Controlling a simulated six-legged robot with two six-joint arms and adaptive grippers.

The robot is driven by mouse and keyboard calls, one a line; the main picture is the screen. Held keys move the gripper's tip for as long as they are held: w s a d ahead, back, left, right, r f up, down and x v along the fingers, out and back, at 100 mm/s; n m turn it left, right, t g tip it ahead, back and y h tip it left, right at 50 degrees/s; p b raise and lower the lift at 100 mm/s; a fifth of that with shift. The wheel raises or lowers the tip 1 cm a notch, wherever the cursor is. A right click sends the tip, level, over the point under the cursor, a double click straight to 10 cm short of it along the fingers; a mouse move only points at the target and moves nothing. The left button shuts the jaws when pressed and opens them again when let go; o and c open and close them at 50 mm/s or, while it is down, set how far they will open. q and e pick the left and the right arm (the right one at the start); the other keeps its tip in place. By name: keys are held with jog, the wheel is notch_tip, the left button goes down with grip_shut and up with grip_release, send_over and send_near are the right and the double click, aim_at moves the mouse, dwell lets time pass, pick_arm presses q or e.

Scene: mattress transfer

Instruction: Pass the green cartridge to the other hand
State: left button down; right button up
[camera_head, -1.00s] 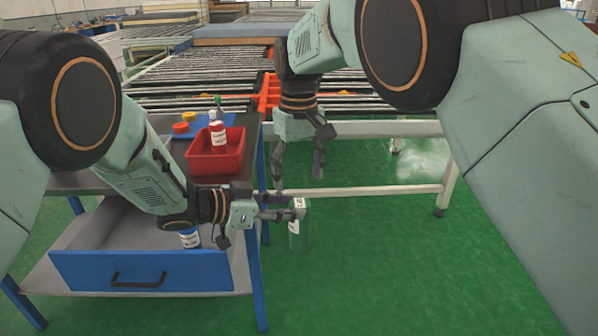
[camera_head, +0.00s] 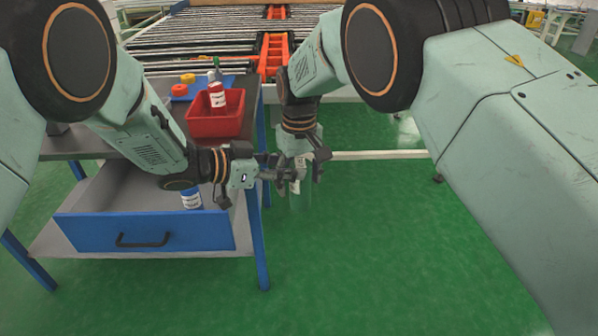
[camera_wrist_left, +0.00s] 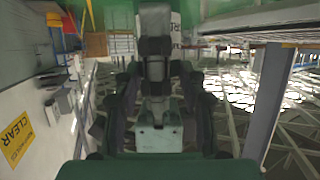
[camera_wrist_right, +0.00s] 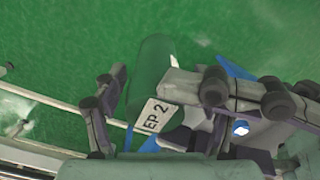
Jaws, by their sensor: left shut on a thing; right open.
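The green cartridge (camera_head: 301,199) hangs upright above the green floor, to the right of the open drawer. It blends with the floor in the head view. My left gripper (camera_head: 278,173) is shut on it from the left. My right gripper (camera_head: 302,172) is open and comes down from above at the cartridge's top. In the right wrist view the cartridge (camera_wrist_right: 152,62) with its white label reading "EP 2" lies between the right fingers, with the left gripper's dark fingers close by. I cannot tell whether the right fingers touch it. The left wrist view shows part of a white label.
A blue-fronted drawer (camera_head: 190,232) stands open at left with a blue bottle (camera_head: 191,198) inside. A red bin (camera_head: 202,127) with bottles sits on the table above. A roller conveyor (camera_head: 190,50) runs behind. The floor to the front right is clear.

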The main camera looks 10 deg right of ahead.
pick_arm(q)
jog(key=shift+r, duration=0.1)
pick_arm(e)
jog(key=shift+s+a, duration=0.1)
jog(key=c, duration=1.3)
pick_arm(q)
jog(key=c, duration=0.7)
grip_release()
pick_arm(e)
jog(key=shift+c, duration=0.4)
